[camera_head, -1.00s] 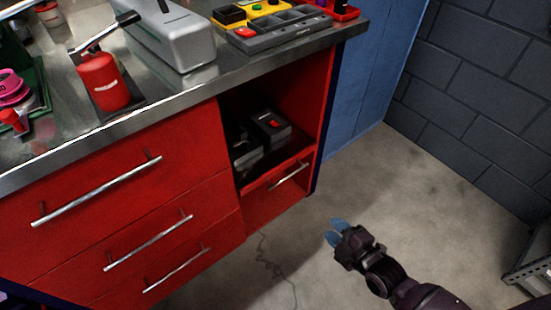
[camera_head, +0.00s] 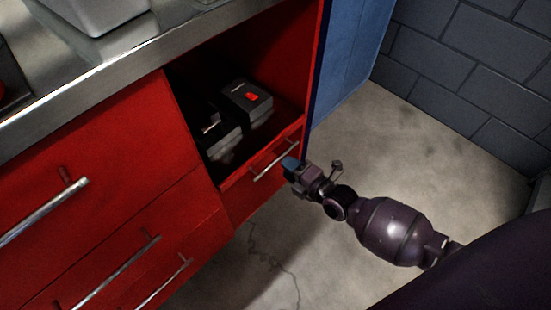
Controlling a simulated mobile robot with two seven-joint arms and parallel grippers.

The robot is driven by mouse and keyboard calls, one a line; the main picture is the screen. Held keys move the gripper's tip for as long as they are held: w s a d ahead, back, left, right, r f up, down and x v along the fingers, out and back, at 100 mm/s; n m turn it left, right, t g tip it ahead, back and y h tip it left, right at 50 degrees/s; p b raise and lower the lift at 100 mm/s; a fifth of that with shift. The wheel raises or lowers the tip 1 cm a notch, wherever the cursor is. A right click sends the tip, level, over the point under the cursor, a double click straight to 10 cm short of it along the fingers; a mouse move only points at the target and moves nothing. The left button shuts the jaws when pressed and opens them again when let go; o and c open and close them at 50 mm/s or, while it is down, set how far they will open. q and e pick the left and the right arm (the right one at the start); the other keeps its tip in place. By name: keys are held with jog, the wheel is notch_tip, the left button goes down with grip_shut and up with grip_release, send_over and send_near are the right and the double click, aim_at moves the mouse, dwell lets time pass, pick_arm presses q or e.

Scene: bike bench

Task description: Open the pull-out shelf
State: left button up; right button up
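The pull-out shelf has a red front (camera_head: 243,198) below an open compartment in the red workbench. It looks closed, its front about in line with the cabinet face. Its slim metal handle (camera_head: 268,166) runs slantwise near the top of the front. My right gripper (camera_head: 289,164) comes in from the right, with its blue fingertips at the right end of the handle. I cannot tell whether the fingers touch the handle or how far apart they are. My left gripper is not in view.
Dark boxes, one with a red patch (camera_head: 252,97), sit in the compartment. Red drawers with metal handles (camera_head: 118,270) are at left, under the metal worktop (camera_head: 120,75). A blue panel (camera_head: 347,55) stands at right. The concrete floor (camera_head: 420,135) in front is mostly clear.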

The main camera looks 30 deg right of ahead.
aim_at(277, 159)
jog(key=shift+b+x, duration=0.65)
jog(key=shift+x, duration=1.9)
grip_shut()
